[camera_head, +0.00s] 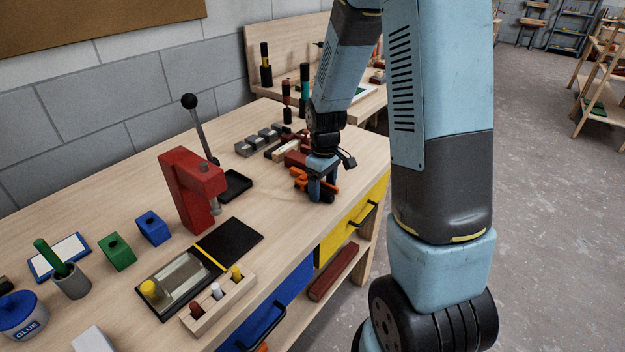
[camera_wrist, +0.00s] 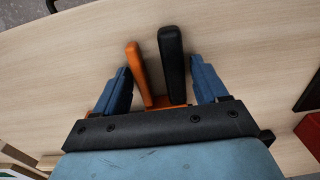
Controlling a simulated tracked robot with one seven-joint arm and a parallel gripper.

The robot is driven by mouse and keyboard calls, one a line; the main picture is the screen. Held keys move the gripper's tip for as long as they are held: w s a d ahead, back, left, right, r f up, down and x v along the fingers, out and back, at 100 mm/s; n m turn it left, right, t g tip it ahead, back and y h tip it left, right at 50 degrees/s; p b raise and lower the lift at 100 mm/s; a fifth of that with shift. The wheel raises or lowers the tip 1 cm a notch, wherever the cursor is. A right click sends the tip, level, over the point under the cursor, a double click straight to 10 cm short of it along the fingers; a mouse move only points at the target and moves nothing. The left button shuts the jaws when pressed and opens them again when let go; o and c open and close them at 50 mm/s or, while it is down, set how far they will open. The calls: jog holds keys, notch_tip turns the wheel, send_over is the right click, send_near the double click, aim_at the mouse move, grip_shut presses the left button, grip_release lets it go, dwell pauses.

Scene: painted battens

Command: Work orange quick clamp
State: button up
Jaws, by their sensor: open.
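The orange quick clamp (camera_head: 301,179) lies on the wooden bench near its front edge, under my gripper. In the wrist view its orange handle (camera_wrist: 138,70) and black handle (camera_wrist: 172,65) stick out side by side between my fingers. My gripper (camera_head: 322,190) points down at the clamp. Its two blue fingers (camera_wrist: 160,82) are open, one on each side of the handles, with a gap to each. The rest of the clamp is hidden behind the gripper body in the wrist view.
A red arbor press (camera_head: 190,190) with a black lever stands left of the gripper. Grey metal blocks (camera_head: 258,140) and dark red pieces lie behind it. A yellow drawer (camera_head: 350,225) is below the bench edge. Bare bench top lies between press and clamp.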

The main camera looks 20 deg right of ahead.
jog(key=shift+w+d, duration=0.1)
jog(key=shift+d, duration=0.1)
jog(key=shift+c, duration=0.7)
jog(key=shift+a, duration=0.2)
jog(key=c, duration=0.7)
grip_shut()
jog(key=o, duration=0.5)
grip_release()
jog(key=o, duration=0.3)
jog(key=shift+d, duration=0.2)
jog(key=shift+o, duration=0.2)
jog(key=shift+w+d, duration=0.15)
